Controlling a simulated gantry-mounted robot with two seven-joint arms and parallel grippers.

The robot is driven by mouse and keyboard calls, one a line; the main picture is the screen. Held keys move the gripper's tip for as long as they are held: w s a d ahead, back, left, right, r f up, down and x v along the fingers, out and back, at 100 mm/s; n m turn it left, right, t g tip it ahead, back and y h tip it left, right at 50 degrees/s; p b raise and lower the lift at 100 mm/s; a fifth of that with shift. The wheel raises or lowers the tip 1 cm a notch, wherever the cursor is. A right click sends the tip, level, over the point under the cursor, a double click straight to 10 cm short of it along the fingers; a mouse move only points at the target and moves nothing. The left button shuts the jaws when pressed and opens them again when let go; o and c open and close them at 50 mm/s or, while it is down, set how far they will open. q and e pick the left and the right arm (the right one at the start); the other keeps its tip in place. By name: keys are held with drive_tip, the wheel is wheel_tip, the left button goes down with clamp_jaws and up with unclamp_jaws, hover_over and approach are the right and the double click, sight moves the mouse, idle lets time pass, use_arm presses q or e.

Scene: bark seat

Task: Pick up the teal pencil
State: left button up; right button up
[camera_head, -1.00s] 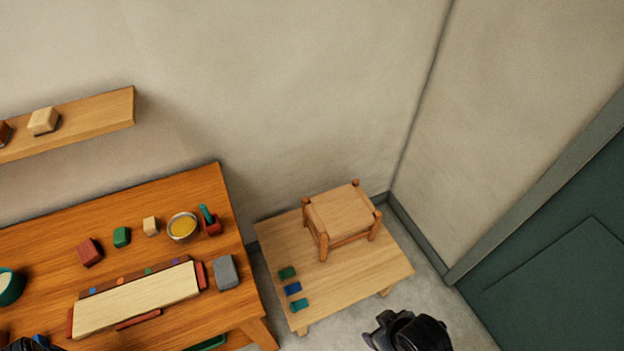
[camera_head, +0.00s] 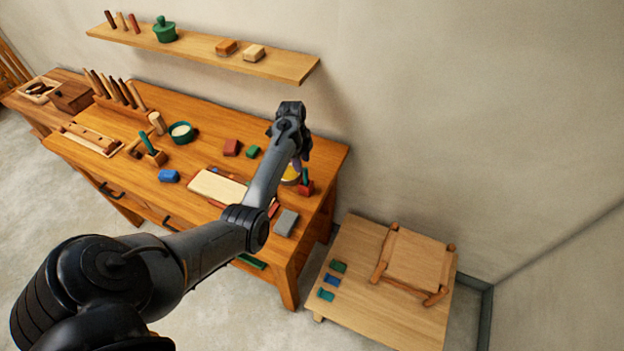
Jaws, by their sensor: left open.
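A thin teal stick (camera_head: 305,176), which looks like the teal pencil, stands upright in a small red block (camera_head: 306,188) at the right end of the workbench (camera_head: 325,165). My left gripper (camera_head: 298,160) is over that end of the bench, just above and left of the teal stick, beside a bowl with yellow contents (camera_head: 290,178). It is open; its fingertips are partly hidden by my arm, and I cannot tell how near they are to the stick. My right gripper is not in view.
A pale board (camera_head: 217,186), a grey block (camera_head: 286,223), a red block (camera_head: 232,147) and a green block (camera_head: 253,151) lie on the bench. A shelf (camera_head: 290,66) is on the wall behind. A stool (camera_head: 415,262) stands on a low platform (camera_head: 350,240) at right.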

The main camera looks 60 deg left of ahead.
sight(308, 183)
use_arm(q)
drive_tip(key=shift+w+d+f, duration=0.15)
drive_tip(key=shift+d+f, duration=0.1)
drive_tip(key=shift+f, duration=0.9)
drive_tip(key=shift+w+d+f, duration=0.15)
drive_tip(key=shift+d+f, duration=0.1)
drive_tip(key=shift+f, duration=0.9)
drive_tip(key=shift+w+d+f, duration=0.15)
drive_tip(key=shift+d+f, duration=0.1)
drive_tip(key=shift+f, duration=0.9)
clamp_jaws()
